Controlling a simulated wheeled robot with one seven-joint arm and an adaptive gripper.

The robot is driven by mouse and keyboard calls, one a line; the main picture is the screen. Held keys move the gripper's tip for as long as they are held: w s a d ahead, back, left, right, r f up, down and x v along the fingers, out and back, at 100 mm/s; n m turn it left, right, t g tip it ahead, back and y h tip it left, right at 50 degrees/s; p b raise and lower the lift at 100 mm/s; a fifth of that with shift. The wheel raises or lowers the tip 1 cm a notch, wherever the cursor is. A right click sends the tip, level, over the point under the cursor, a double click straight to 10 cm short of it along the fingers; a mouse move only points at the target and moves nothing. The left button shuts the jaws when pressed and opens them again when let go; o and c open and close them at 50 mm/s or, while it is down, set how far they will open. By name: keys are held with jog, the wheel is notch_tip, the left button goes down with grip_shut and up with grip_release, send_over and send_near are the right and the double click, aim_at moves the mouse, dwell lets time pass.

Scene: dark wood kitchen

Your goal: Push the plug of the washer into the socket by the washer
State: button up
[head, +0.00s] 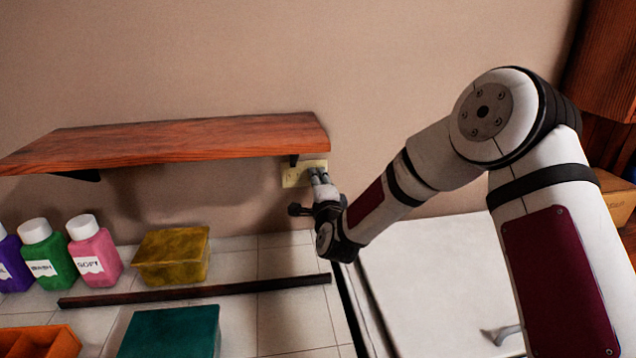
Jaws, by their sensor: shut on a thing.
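The socket (293,174) is a cream plate on the beige wall, just under the right end of the wooden shelf. My gripper (317,176) reaches the wall from the right, with its fingertips at the right part of the socket plate. It is shut on the plug, which is small and mostly hidden by the fingers. I cannot tell how far the plug sits in the socket. The washer (425,270) is the white flat-topped unit at the lower right, partly behind my arm. No cord can be made out.
The wooden shelf (170,142) overhangs close to my gripper. Purple, green (45,258) and pink (95,255) bottles, a yellow box (172,257), a teal box (172,332) and an orange tray (40,342) stand on the tiled counter. A dark strip (195,292) crosses it.

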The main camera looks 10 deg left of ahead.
jog(key=shift+w+a+b, duration=0.15)
jog(key=shift+w+b, duration=0.25)
jog(key=shift+w, duration=0.1)
dwell(0.3)
jog(key=o, duration=1.2)
jog(key=shift+c, duration=0.2)
jog(key=shift+s, duration=0.15)
jog(key=v, duration=1.1)
jog(key=shift+s, duration=0.35)
